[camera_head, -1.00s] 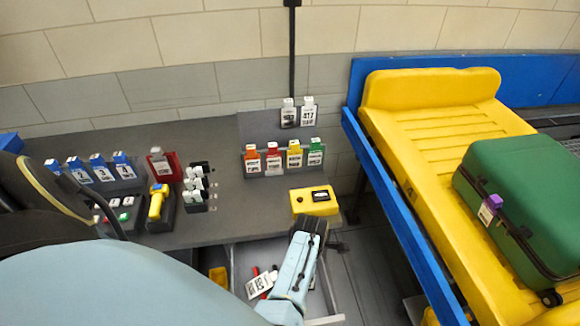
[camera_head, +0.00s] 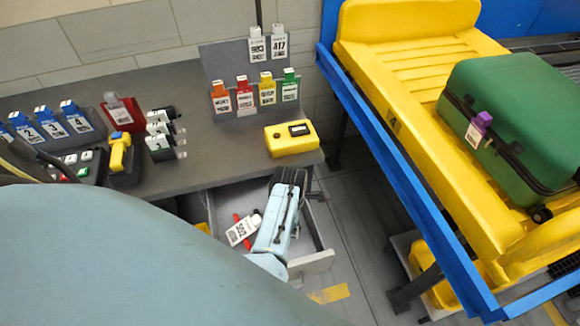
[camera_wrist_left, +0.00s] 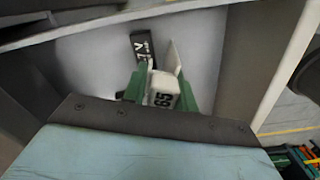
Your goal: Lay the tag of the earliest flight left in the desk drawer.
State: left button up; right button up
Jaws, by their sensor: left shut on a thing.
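My left gripper (camera_head: 277,222) is over the open drawer (camera_head: 312,262) under the desk; its fingertips are hidden in the head view. In the left wrist view my left gripper (camera_wrist_left: 161,92) has its green fingers closed on a white tag (camera_wrist_left: 162,98), on which I read "65". A dark piece with white lettering (camera_wrist_left: 142,46) lies on the drawer floor just beyond it. In the head view a white printed tag (camera_head: 241,231) shows beside the gripper, partly over a red item (camera_head: 237,218); I cannot tell whether it is the held one. My right gripper is not in view.
On the desk (camera_head: 225,172) stand a rack of coloured tags (camera_head: 266,94), two white tags (camera_head: 268,46) above them, blue numbered holders (camera_head: 48,122), a yellow scanner (camera_head: 120,152) and a yellow box (camera_head: 291,138). A green suitcase (camera_head: 510,120) lies in a yellow tray (camera_head: 400,60) at right.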

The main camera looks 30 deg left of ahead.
pick_arm(q)
jog(key=shift+f, duration=0.3)
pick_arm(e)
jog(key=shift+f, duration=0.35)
pick_arm(q)
jog(key=shift+f, duration=0.1)
jog(key=shift+f, duration=0.15)
jog(key=o, duration=1)
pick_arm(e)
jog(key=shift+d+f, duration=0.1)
pick_arm(q)
jog(key=shift+r, duration=0.35)
notch_tip(320, 180, up, 12)
jog(key=p, duration=1.3)
jog(key=shift+f, duration=0.1)
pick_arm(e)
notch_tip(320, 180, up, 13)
